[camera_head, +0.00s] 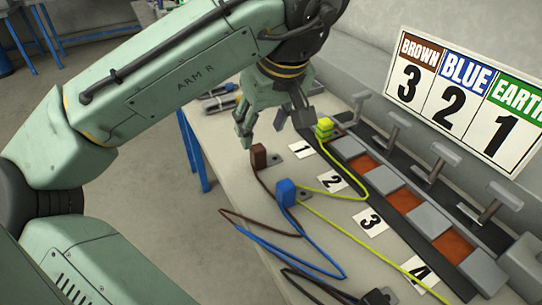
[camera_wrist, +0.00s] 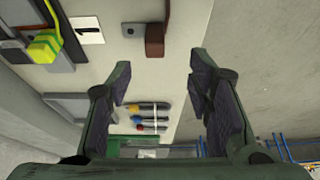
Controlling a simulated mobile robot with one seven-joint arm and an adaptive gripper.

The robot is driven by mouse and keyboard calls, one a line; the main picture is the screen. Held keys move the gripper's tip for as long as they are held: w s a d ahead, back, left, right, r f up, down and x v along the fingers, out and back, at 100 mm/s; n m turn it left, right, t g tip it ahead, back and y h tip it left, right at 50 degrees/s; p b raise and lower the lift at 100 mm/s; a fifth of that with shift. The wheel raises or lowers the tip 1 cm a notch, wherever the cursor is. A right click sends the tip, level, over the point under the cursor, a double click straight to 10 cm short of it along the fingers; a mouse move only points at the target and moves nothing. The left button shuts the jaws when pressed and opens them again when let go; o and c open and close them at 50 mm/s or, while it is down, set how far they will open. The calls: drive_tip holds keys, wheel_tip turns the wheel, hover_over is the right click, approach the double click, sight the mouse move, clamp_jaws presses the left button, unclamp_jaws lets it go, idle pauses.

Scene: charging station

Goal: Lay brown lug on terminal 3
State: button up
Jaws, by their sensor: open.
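The brown lug (camera_head: 259,156) stands on the bench left of the label 1, with a brown cable running from it. In the wrist view the brown lug (camera_wrist: 155,40) has a grey tab beside it. My gripper (camera_head: 272,130) is open and empty above the brown lug, apart from it. In the wrist view the lug lies beyond the gap between my fingertips (camera_wrist: 160,75). Terminal 3 (camera_head: 404,199) is a bare orange plate between grey blocks, beside the label 3 (camera_head: 371,222).
The green-yellow lug (camera_head: 324,128) sits at terminal 1. The blue lug (camera_head: 286,192) stands on the bench near the brown cable. Upright T-shaped handles (camera_head: 440,160) line the back of the terminals. A sign (camera_head: 465,90) reads brown 3, blue 2, earth 1. Loose cables cross the bench front.

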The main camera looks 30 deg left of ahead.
sight(258, 148)
drive_tip(key=x, duration=0.4)
drive_tip(key=shift+w+x, duration=0.15)
drive_tip(key=shift+x, duration=1.25)
drive_tip(key=shift+w+x, duration=0.2)
drive_tip(key=shift+x, duration=1.25)
drive_tip(key=shift+c, duration=0.6)
drive_tip(key=shift+r, duration=0.1)
drive_tip(key=c, duration=1)
